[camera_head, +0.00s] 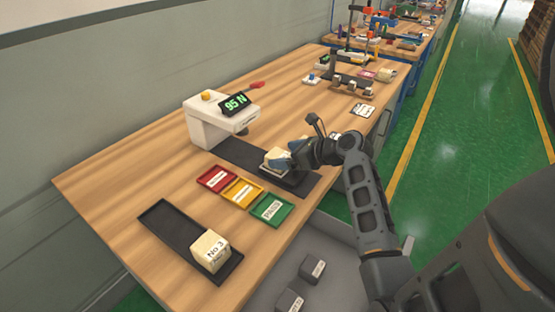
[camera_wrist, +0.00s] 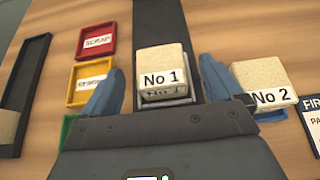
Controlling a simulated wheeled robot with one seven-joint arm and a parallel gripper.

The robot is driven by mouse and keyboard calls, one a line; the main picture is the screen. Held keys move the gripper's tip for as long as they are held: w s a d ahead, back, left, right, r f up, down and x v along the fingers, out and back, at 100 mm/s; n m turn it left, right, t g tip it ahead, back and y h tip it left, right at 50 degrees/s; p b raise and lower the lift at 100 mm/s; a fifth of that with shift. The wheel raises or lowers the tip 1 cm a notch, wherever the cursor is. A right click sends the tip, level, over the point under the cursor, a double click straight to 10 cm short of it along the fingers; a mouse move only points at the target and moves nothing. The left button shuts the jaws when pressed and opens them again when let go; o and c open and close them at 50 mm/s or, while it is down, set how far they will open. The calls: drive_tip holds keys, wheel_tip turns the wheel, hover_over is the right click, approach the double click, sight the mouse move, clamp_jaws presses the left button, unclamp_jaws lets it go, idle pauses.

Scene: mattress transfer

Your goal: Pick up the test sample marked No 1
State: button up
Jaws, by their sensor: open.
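The sample marked No 1 (camera_wrist: 162,75) is a cream block with a white label, seen in the wrist view between my gripper's two blue fingers. It sits on a small holder on the dark strip (camera_wrist: 155,20). A sample marked No 2 (camera_wrist: 265,78) is just right of the right finger. A sample marked No 3 (camera_head: 210,250) lies in a black tray (camera_head: 165,219).
A white tester (camera_head: 205,125) reading 95 N stands behind the strip. Red (camera_head: 217,178), yellow (camera_head: 242,192) and green (camera_head: 270,209) trays are to the left. Dark blocks (camera_head: 312,268) lie in a grey bin below the table edge. Tools stand at the far end.

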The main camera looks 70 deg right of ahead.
drive_tip(key=shift+w+d+f, duration=0.15)
drive_tip(key=shift+w+f, duration=0.15)
drive_tip(key=shift+w, duration=0.25)
drive_tip(key=shift+c, duration=0.4)
drive_tip(key=c, duration=1.1)
drive_tip(key=shift+o, duration=0.2)
drive_tip(key=shift+r, duration=0.15)
